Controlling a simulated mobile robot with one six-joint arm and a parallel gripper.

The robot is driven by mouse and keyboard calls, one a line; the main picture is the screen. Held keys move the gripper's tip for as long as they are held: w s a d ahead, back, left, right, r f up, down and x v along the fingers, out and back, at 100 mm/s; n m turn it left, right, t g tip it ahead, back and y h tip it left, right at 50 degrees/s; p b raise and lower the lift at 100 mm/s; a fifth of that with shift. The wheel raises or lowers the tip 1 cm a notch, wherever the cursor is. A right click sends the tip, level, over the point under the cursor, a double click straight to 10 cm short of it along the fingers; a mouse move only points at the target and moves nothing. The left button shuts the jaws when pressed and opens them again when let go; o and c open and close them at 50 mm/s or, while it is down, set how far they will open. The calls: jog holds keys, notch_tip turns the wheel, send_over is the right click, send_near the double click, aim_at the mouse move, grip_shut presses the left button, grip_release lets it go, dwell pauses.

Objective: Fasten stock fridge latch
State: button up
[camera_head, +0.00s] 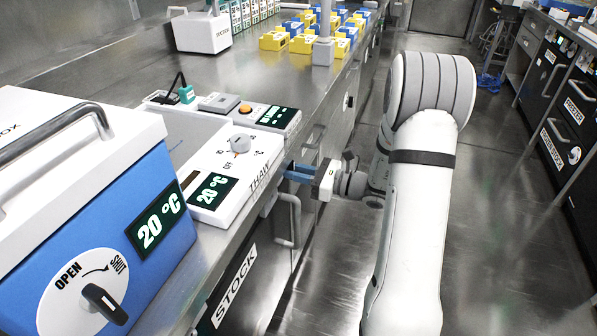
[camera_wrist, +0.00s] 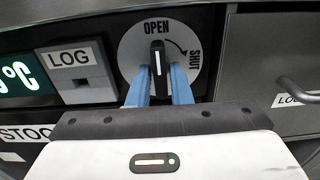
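In the wrist view, the stock fridge latch (camera_wrist: 157,57) is a black handle with a white stripe on a round white dial (camera_wrist: 187,72). The handle is upright and points at OPEN; a curved arrow leads right to SHUT. The two blue fingers of my gripper (camera_wrist: 160,80) stand on either side of the handle's lower part. I cannot tell whether they press on it. In the head view, my gripper (camera_head: 298,172) is at the bench front, above and right of the STOCK label (camera_head: 234,286). The latch is hidden there.
A grey door with a handle (camera_wrist: 297,88) is at right. A blue box (camera_head: 120,235) and a THAW unit (camera_head: 225,165) stand on the bench. The aisle floor (camera_head: 510,230) is clear.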

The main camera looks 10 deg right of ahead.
grip_shut()
jog(key=shift+d, duration=0.1)
jog(key=shift+r+m+p, duration=0.15)
jog(key=shift+m+p, duration=0.15)
jog(key=shift+p, duration=0.35)
jog(key=shift+r+p, duration=0.1)
jog(key=shift+p, duration=0.45)
jog(key=m+p, duration=0.2)
jog(key=p, duration=0.2)
jog(key=shift+r+m, duration=0.15)
jog(key=shift+m, duration=0.15)
jog(key=m+p, duration=0.4)
jog(key=p, duration=0.2)
jog(key=shift+s+m, duration=0.1)
jog(key=shift+m, duration=0.2)
jog(key=m+p, duration=0.5)
jog(key=p, duration=0.1)
jog(key=shift+f, duration=0.2)
jog(key=m+p, duration=0.3)
jog(key=m, duration=0.2)
jog(key=shift+f, duration=0.2)
